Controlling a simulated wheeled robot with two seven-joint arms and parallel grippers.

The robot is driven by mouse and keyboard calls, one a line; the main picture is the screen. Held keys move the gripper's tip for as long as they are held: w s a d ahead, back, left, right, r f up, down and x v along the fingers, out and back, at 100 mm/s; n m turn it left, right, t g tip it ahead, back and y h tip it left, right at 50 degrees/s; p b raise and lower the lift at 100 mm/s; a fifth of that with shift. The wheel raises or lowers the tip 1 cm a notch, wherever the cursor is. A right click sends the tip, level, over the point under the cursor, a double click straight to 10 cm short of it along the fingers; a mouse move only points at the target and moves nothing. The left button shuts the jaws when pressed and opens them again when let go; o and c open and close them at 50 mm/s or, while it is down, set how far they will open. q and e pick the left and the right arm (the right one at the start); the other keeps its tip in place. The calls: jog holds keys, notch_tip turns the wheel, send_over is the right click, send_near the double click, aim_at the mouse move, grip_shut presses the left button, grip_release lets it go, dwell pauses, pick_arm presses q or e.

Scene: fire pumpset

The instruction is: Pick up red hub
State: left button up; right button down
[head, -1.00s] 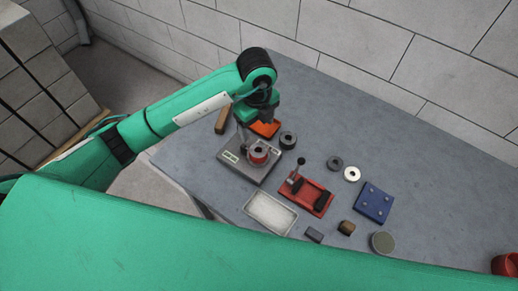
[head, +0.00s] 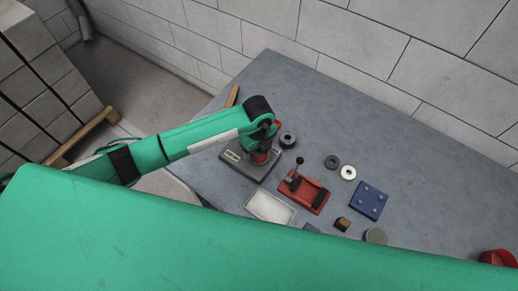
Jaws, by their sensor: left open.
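The red hub (head: 259,157) is on the grey base plate (head: 242,167), at the left part of the table. Only a strip of its red side shows, because my left gripper (head: 262,149) is right over it and covers its top. The fingers are dark and small in this view. They are open and down close to the hub; I cannot make out whether they touch it. My right gripper is out of view.
A dark round part (head: 287,140) stands close on the right of the gripper. A red fixture (head: 303,192) with a black-knobbed lever, a white tray (head: 270,206), two rings and a blue plate (head: 369,201) are nearby. The table's far right is mostly clear.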

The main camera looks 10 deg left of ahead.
pick_arm(q)
jog(key=c, duration=1.5)
jog(key=shift+o, duration=0.2)
jog(key=shift+w, duration=0.1)
jog(key=shift+r+b, duration=0.3)
jog(key=shift+r, duration=0.35)
notch_tip(320, 180, up, 19)
jog(key=b, duration=0.3)
jog(key=shift+f+b, duration=0.2)
jog(key=shift+b, duration=0.2)
